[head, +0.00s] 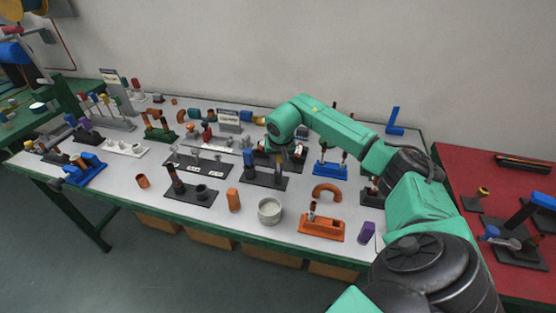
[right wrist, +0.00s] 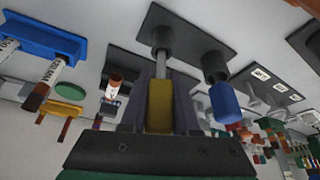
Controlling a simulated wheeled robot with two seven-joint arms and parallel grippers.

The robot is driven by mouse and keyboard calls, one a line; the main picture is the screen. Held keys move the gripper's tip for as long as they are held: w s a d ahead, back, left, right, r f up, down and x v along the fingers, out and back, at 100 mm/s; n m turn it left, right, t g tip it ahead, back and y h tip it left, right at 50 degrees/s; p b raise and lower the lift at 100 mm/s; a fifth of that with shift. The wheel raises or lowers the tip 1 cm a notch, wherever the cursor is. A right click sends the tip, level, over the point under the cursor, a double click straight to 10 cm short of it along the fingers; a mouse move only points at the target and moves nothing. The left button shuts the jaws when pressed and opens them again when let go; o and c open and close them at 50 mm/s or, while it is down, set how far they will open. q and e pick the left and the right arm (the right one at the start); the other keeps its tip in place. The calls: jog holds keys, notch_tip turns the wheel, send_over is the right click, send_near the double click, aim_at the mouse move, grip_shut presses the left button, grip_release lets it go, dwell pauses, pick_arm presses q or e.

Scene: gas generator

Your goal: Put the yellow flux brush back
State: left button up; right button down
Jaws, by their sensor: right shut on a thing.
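My right gripper (right wrist: 160,118) is shut on the yellow handle of the flux brush (right wrist: 159,104). The brush's pale shaft runs from the handle to a black socket (right wrist: 162,40) on a dark stand (right wrist: 205,38), and its end seems to be at or in the socket; how deep, I cannot tell. A blue-handled brush (right wrist: 225,102) stands in the other socket of this stand. In the head view my right gripper (head: 284,164) is over the stand (head: 266,181), with the blue brush (head: 248,158) to its left; the yellow brush is mostly hidden there. My left gripper is out of view.
A blue stand (head: 328,170) holding tools is close on the right. An orange arch (head: 327,190), an orange stand (head: 321,229) and a grey pot (head: 269,211) lie nearer the front edge. Several other stands crowd the table behind and left.

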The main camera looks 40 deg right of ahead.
jog(key=shift+f+b, duration=0.6)
jog(key=shift+f, duration=0.35)
jog(key=c, duration=0.6)
grip_release()
jog(key=shift+r, duration=0.15)
jog(key=b+v, duration=0.1)
jog(key=v, duration=1.3)
jog(key=shift+s+r, duration=0.15)
jog(key=shift+r, duration=0.05)
